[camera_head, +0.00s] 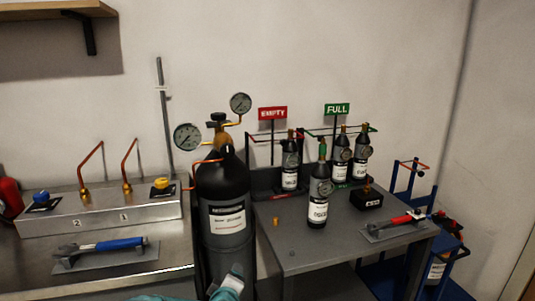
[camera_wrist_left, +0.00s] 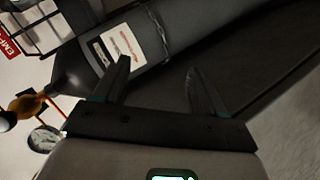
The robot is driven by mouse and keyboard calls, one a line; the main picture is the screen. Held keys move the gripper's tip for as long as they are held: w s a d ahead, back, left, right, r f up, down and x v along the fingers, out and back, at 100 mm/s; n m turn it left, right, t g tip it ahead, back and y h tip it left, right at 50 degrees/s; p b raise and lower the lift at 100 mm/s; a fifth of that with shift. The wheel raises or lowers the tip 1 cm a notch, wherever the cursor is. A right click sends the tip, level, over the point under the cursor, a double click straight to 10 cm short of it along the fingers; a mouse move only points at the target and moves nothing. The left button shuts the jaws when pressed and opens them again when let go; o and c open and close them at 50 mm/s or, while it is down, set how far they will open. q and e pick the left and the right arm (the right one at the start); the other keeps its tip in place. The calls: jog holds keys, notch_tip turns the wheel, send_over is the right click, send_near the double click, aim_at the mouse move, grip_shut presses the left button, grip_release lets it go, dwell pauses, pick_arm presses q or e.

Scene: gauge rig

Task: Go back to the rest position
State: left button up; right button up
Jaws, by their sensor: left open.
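My left gripper (camera_wrist_left: 160,82) is open in the left wrist view, with its two dark fingers spread and nothing between them. Beyond the fingers is the large black gas cylinder (camera_wrist_left: 150,45) with a white label, appearing tilted. I cannot tell how wide the gap to it is. In the head view the same black cylinder (camera_head: 223,185) stands upright between the two benches. A pale and teal part of my left arm shows at the bottom edge, low in front of it. My right gripper is in neither view.
The left steel bench (camera_head: 170,255) holds a valve panel (camera_head: 100,213) and a blue-handled tool (camera_head: 120,244). The right bench (camera_head: 330,255) carries several small bottles and a red-handled tool (camera_head: 400,219). Gauges (camera_head: 187,137) project above the cylinder. A blue cart (camera_head: 398,190) stands at right.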

pick_arm(q)
jog(key=s+a+f+m+g+h, duration=0.25)
jog(key=s+f+m+g, duration=0.55)
jog(key=s+f, duration=1.5)
jog(key=s+d+m+g+h+p, duration=0.15)
jog(key=s+g, duration=0.35)
jog(key=s, duration=1.1)
notch_tip(320, 180, up, 15)
jog(key=p, duration=1.4)
jog(key=shift+w+a+f+m+h+p, duration=0.25)
jog(key=shift+m+h+p, duration=0.1)
jog(key=shift+m, duration=0.1)
jog(key=shift+w, duration=0.1)
jog(key=shift+a, duration=0.1)
